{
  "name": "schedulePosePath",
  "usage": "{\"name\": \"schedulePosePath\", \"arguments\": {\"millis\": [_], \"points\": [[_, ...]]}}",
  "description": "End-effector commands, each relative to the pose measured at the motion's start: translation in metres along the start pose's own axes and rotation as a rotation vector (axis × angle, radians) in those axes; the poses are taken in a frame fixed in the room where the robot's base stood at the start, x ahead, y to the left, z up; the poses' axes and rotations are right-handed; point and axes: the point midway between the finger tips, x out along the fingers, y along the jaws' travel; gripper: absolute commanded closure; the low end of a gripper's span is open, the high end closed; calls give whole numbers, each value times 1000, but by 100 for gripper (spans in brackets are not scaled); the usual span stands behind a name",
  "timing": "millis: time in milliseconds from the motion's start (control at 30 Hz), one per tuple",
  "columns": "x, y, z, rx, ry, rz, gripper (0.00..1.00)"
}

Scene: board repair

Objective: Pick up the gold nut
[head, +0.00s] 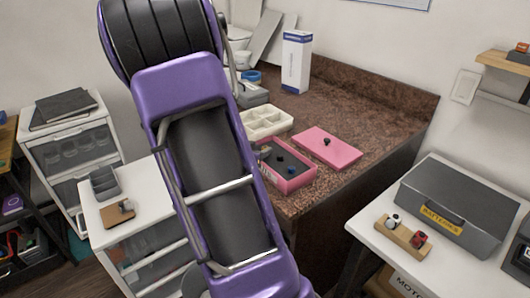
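I cannot make out a gold nut anywhere in the head view. A pink open box (290,184) with a dark inside and small parts sits near the counter's front edge, partly hidden by my purple arm. A pink lid (333,151) with a black knob lies flat to its right. A white compartment tray (267,117) lies behind the box, and its contents are too small to tell. My arm fills the middle of the view, and its gripper does not show.
The brown stone counter (350,103) has free room at the right and a low back ledge. A white box (296,62) stands behind. A grey battery case (455,212) and a wooden holder (402,236) sit on the right white table. A white drawer unit (128,216) stands left.

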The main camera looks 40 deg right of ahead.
Motion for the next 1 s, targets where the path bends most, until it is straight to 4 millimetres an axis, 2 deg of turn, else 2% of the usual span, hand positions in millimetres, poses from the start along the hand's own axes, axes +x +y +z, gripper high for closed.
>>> {"name": "schedulePosePath", "arguments": {"millis": [133, 367, 400, 600, 633, 1000], "points": [[16, 0, 0, 0, 1, 1, 60], [18, 0, 0, -1, 1, -1, 60], [18, 0, 0, -1, 1, -1, 62], [18, 0, 0, -1, 1, -1, 98], [18, 0, 0, -1, 0, -1, 100], [17, 0, -2, 0, 1, -1, 100]]}}
